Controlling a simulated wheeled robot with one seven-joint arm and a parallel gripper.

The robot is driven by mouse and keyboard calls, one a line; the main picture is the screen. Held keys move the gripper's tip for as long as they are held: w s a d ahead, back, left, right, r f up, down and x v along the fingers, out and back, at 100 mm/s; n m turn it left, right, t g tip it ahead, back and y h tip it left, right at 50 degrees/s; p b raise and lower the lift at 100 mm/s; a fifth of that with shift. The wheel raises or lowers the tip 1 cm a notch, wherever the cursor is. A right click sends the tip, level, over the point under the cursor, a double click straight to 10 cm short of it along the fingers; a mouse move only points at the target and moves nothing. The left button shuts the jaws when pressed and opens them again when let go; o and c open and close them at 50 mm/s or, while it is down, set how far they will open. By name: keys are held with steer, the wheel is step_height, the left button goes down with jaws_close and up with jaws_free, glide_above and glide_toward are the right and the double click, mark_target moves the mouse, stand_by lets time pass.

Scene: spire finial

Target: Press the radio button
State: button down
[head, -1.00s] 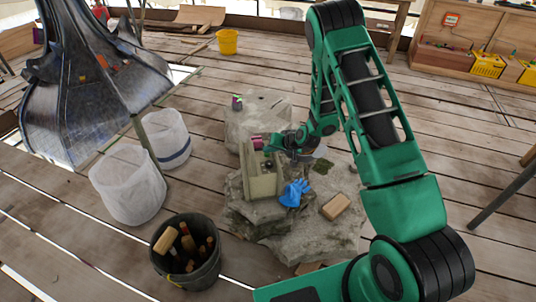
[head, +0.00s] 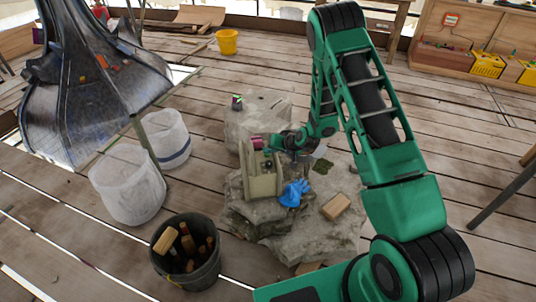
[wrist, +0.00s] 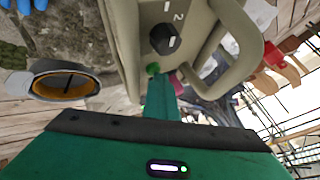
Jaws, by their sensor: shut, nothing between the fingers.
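The radio (head: 264,186) is a beige-olive box with a handle frame, standing upright on a stone block. In the wrist view its casing (wrist: 195,25) fills the top middle, with a black knob (wrist: 163,39) and a small green button (wrist: 153,69) below it. My gripper (wrist: 160,80) is shut and empty. Its green fingertips are right at the green button; I cannot tell whether they touch it. In the head view my wrist is just behind and right of the radio, and the fingertips are hard to make out.
A blue glove (head: 294,193) and a tan wooden block (head: 336,206) lie on the stone (head: 310,242) right of the radio. A dark bucket of tools (head: 187,270) and white bins (head: 128,190) stand left.

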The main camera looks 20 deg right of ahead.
steer(key=shift+r, duration=0.1)
steer(key=shift+s+r, duration=0.1)
steer(key=shift+r, duration=0.15)
step_height(320, 180, up, 6)
stand_by(0.8)
stand_by(0.3)
